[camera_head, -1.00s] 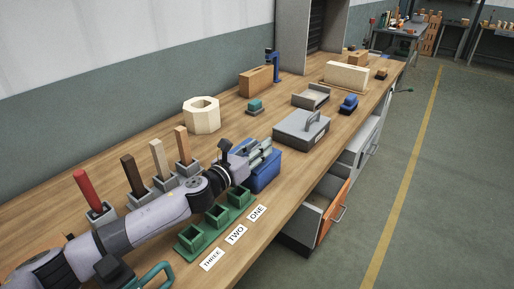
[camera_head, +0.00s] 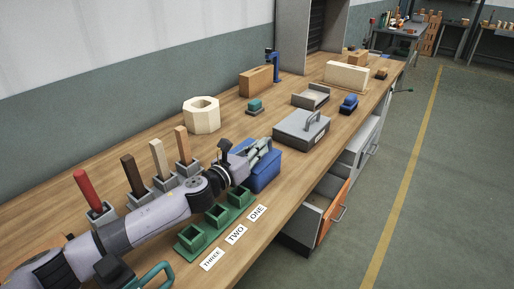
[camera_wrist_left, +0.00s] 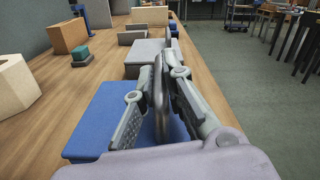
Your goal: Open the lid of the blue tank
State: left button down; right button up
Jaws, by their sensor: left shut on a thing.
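The blue tank (camera_head: 265,177) stands on the bench, just beyond the green sockets. Its flat blue lid (camera_wrist_left: 98,120) fills the lower left of the wrist view and appears to lie on the tank. A dark upright handle loop (camera_wrist_left: 159,92) rises from the lid. My left gripper (camera_head: 264,148) is over the tank. In the wrist view its fingers (camera_wrist_left: 158,82) stand on both sides of the handle and are shut on it. The fingers and wrist hide part of the lid. My right gripper is not in view.
A grey box with a handle (camera_head: 300,130) stands close beyond the tank. Green sockets (camera_head: 216,214) lie below my left arm. Coloured sticks in grey holders, including a red one (camera_head: 87,188), stand left of it. An open drawer (camera_head: 325,212) juts out below the bench.

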pick_arm(q)
jog(key=shift+r, duration=0.1)
dwell(0.3)
jog(key=shift+w+a+r+n+p, duration=0.15)
jog(key=shift+a+r+n+p, duration=0.1)
jog(key=shift+r+n+p, duration=0.55)
jog(key=w+a+r+n+p, duration=0.1)
jog(key=n+p, duration=0.1)
jog(key=w+a+r+n+p, duration=0.1)
jog(key=a+r+n+p, duration=0.1)
jog(key=p, duration=0.1)
jog(key=shift+w+r+n, duration=0.1)
jog(key=shift+r+n, duration=0.1)
jog(key=shift+n, duration=0.2)
jog(key=w+a+n+p, duration=0.2)
jog(key=w+a+n, duration=0.4)
jog(key=a+n, duration=0.2)
jog(key=shift+a+r+n, duration=0.15)
jog(key=shift+a+n, duration=0.05)
jog(key=shift+n, duration=0.8)
jog(key=shift+w+a, duration=0.1)
jog(key=shift+a, duration=0.05)
jog(key=c, duration=1.8)
grip_release()
jog(key=shift+o, duration=0.7)
